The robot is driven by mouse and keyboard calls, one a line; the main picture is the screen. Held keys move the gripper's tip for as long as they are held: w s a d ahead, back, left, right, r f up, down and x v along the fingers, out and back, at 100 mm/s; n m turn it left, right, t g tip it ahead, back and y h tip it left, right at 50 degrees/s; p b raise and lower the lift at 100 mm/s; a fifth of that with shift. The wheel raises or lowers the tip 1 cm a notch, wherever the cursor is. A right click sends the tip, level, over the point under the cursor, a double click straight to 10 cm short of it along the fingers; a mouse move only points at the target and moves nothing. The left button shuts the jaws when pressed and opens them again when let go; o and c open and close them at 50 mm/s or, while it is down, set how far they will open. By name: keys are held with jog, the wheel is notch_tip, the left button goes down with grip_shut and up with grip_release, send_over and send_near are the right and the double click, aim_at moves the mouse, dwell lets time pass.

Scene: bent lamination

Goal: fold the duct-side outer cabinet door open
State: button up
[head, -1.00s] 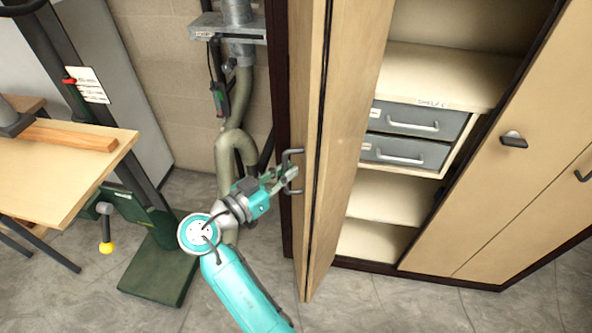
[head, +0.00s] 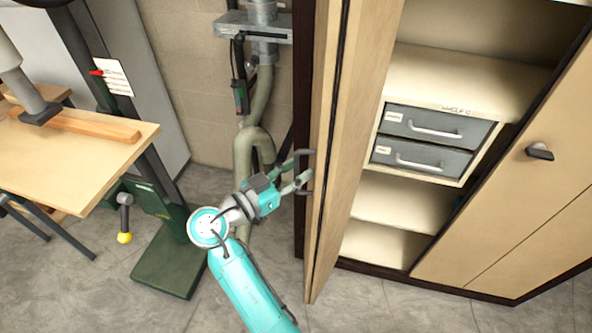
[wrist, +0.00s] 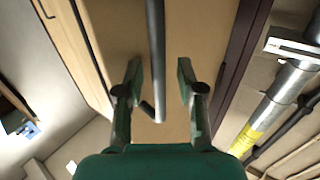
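The duct-side outer cabinet door (head: 324,125) is a tan panel folded back against a second tan panel (head: 365,125). The pair stands out from the cabinet's left side, with the opening behind them uncovered. A grey bar handle (head: 307,153) is on the outer door's left face. My gripper (head: 297,176) is at this handle, with its fingers apart. In the wrist view, the handle bar (wrist: 157,45) runs between the two open fingers of my gripper (wrist: 158,80), with a gap visible on both sides.
A grey duct (head: 264,50) and hose (head: 243,160) run along the block wall left of the cabinet. A machine with a wooden table (head: 60,165) stands further left. The cabinet's open bay holds shelves and grey drawers (head: 420,125). Bare floor lies in front.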

jog(key=v, duration=1.2)
jog(key=shift+d, duration=0.1)
dwell(0.4)
